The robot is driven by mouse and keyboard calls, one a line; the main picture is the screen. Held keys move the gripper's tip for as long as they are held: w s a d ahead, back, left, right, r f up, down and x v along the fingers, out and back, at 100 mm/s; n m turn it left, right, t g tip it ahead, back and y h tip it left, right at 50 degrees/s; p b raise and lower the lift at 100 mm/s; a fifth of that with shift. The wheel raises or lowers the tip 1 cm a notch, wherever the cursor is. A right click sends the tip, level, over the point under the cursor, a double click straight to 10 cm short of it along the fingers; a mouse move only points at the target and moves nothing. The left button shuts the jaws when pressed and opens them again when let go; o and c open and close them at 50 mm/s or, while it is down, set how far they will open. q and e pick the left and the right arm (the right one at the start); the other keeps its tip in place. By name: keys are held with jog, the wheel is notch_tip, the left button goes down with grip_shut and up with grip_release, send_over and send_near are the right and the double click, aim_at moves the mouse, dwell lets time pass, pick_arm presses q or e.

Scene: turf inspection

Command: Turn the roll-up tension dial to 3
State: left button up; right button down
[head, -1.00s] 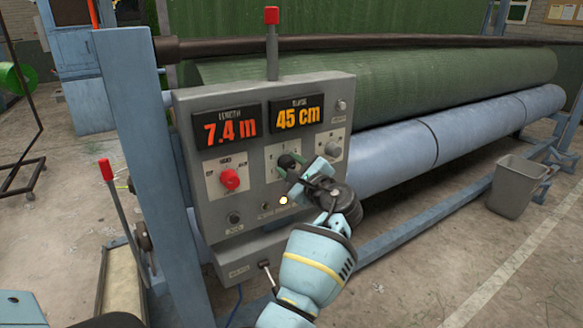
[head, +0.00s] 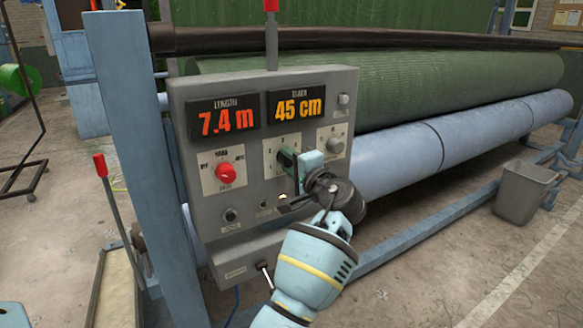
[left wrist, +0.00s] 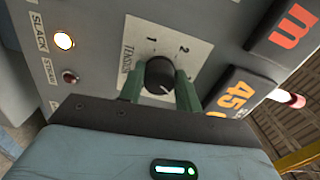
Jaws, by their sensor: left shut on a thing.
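The tension dial (left wrist: 160,75) is a round black knob on a white plate marked TENSION, on the grey control box. In the left wrist view the numerals 1 and 2 show beside it; the rest of the scale is hidden or unclear. A pale mark shows on the knob, but I cannot tell which number it points at. My left gripper (left wrist: 160,92) has its green fingers on either side of the knob and is shut on it. In the head view my left gripper (head: 288,163) covers the knob. My right gripper is not in view.
The grey control box (head: 259,90) has a LENGTH display (head: 223,118) reading 7.4 m and a SLACK display (head: 297,104) reading 45 cm. A red knob (head: 226,173) is left of the dial, a grey knob (head: 336,145) right. A grey bin (head: 525,192) stands right.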

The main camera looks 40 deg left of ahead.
pick_arm(q)
jog(key=shift+f+n+b, duration=0.15)
jog(key=shift+n+b, duration=0.3)
jog(key=shift+n, duration=0.45)
jog(key=n+b, duration=0.1)
jog(key=n, duration=0.1)
jog(key=shift+n+b, duration=0.3)
jog(key=shift+n, duration=0.1)
jog(key=shift+n+b, duration=0.3)
jog(key=shift+n, duration=0.2)
jog(key=o, duration=1)
jog(key=shift+c, duration=0.2)
